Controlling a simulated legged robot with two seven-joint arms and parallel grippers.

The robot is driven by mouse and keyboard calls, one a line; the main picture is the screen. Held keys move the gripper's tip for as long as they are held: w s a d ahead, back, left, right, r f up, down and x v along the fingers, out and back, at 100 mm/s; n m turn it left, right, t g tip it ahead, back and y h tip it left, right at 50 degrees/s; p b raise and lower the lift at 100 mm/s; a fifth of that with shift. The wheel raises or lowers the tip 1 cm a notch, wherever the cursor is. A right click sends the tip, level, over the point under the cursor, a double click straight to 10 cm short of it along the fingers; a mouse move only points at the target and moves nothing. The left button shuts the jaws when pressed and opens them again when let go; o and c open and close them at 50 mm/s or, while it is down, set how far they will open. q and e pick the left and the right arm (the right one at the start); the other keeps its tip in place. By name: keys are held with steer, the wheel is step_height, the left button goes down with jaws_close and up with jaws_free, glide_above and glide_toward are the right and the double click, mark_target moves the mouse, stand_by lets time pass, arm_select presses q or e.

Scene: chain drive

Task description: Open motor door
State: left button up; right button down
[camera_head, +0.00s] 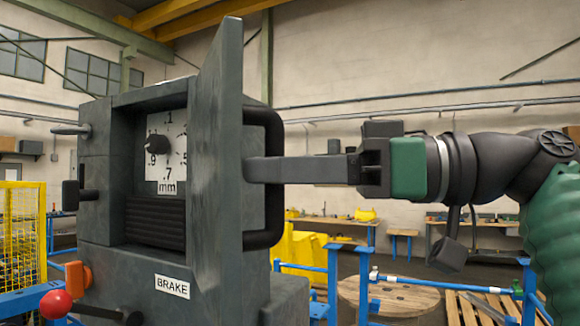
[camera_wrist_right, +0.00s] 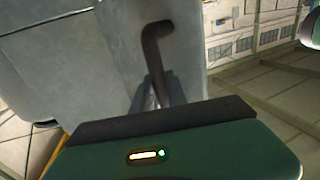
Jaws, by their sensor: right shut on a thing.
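The motor door (camera_head: 218,150) is a thick grey panel on the right side of the grey motor housing (camera_head: 100,160). It stands swung open, seen nearly edge-on, and the housing's interior shows. A black bar handle (camera_head: 272,150) is on the door's outer face. My right gripper (camera_head: 265,170) reaches in from the right, with its long fingers shut on the handle. In the right wrist view the handle (camera_wrist_right: 155,60) runs down from the grey door (camera_wrist_right: 60,60) behind my gripper body, which hides the fingertips. My left gripper is not in view.
Inside the housing are a dial (camera_head: 166,150) marked "mm" and dark ribbed bellows (camera_head: 155,235). A red ball knob (camera_head: 55,304) and a BRAKE label (camera_head: 172,286) are at the lower left. Blue rails (camera_head: 333,280) and a wooden spool (camera_head: 390,296) stand at the lower right.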

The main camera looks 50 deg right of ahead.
steer(key=c, duration=1.5)
jaws_free()
steer(key=shift+w+d, duration=0.1)
steer(key=shift+o, duration=0.9)
steer(key=shift+w+d, duration=0.15)
steer(key=shift+w, duration=0.05)
steer(key=shift+s, duration=0.25)
steer(key=p+v, duration=0.3)
steer(key=v, duration=0.8)
steer(key=shift+s+d+f+p, duration=0.2)
steer(key=shift+d+p, duration=0.15)
steer(key=shift+d, duration=0.1)
steer(key=shift+w+a, duration=0.1)
